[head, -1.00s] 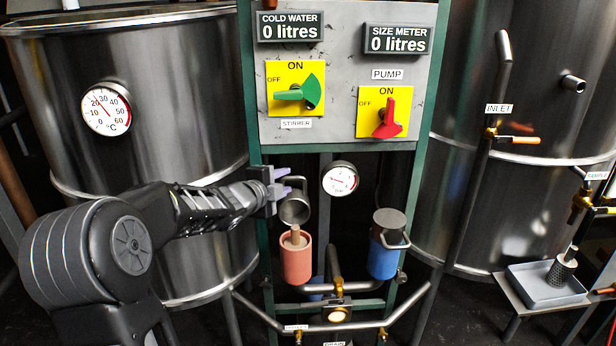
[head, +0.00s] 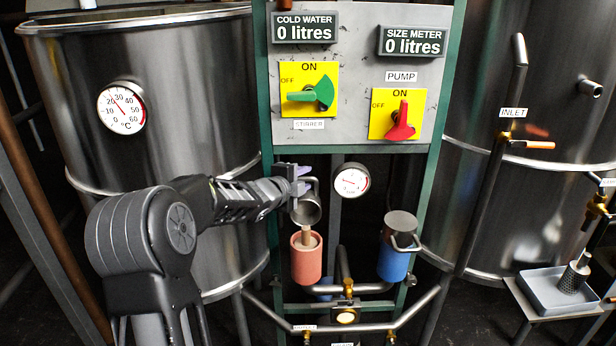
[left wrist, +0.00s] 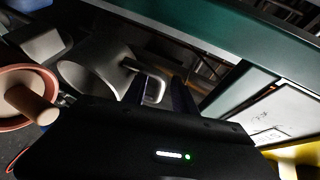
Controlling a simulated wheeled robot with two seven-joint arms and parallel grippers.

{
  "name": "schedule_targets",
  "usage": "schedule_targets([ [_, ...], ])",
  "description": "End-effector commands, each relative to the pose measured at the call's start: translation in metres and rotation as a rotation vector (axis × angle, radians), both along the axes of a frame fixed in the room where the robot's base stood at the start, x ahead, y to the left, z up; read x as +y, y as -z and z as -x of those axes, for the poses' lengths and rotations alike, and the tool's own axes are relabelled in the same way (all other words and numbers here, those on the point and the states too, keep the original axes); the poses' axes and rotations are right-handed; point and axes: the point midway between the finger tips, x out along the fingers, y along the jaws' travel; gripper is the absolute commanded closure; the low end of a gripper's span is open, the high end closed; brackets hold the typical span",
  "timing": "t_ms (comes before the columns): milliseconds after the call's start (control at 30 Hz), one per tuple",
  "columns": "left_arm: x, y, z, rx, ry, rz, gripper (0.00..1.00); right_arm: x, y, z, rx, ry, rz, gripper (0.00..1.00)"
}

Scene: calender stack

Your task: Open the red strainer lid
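The red strainer (head: 306,262) is an upright reddish cup with a tan cylinder (head: 307,238) standing up out of its open mouth. It also shows at the left edge of the left wrist view (left wrist: 12,77). Its grey metal lid (head: 307,210) is tipped up on edge above and behind the mouth, clear of the cup. My left gripper (head: 301,180) is at the top of the lid, by its looped handle. In the left wrist view, its dark fingers (left wrist: 160,95) are apart with the handle (left wrist: 150,84) between or just behind them. My right gripper is out of view.
A blue strainer (head: 394,262) with its lid closed hangs to the right. A pressure gauge (head: 351,181) is just right of my gripper. The switch panel (head: 352,70) is above, a steel tank (head: 190,100) is at left, and pipes (head: 380,327) run below.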

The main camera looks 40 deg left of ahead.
Motion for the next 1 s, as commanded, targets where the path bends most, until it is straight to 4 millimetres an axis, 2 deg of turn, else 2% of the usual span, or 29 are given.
schedule_targets([
  [100,0.002,0.005,-0.016,0.001,0.001,0.000,0.67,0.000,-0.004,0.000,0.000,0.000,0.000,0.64],
  [200,0.003,0.007,-0.023,0.000,0.001,0.000,0.67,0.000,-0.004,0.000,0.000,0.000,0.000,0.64],
  [500,0.004,0.007,-0.026,-0.001,0.001,0.000,0.67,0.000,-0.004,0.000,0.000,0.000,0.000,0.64],
  [900,0.004,0.007,-0.025,-0.001,0.001,0.000,0.99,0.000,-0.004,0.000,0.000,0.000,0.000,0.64],
  [1000,0.004,0.007,-0.025,-0.001,0.001,0.000,1.00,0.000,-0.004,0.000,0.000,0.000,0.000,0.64],
])
